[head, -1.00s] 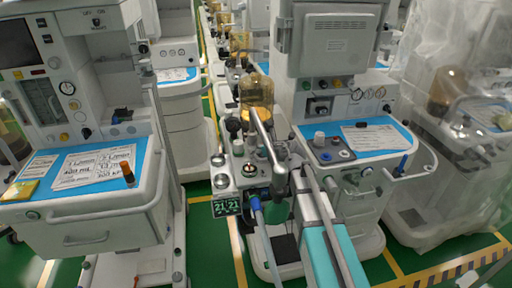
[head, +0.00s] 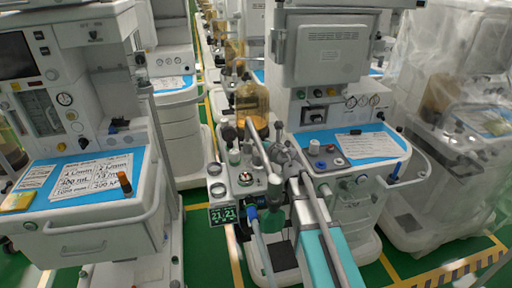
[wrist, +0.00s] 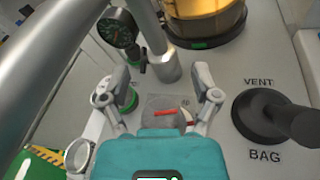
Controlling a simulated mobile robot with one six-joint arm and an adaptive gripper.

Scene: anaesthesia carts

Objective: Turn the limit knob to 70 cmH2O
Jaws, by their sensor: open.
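In the wrist view, my gripper (wrist: 161,76) is open, with one finger on each side. A grey round knob (wrist: 165,104) with a red pointer line shows between the fingers, apparently the limit knob. Its near part is hidden by the teal gripper body, and its scale cannot be read. I cannot tell whether the fingers touch it. In the head view, my arm reaches up from the bottom to the middle machine (head: 330,42), and I cannot make out the fingertips there.
A black VENT/BAG lever (wrist: 262,118) stands close right of my gripper. A black pressure gauge (wrist: 118,27) and thick metal tubes stand to the upper left. An amber canister (wrist: 205,18) is behind. Another cart (head: 100,225) stands left, and a plastic-covered machine (head: 445,130) right.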

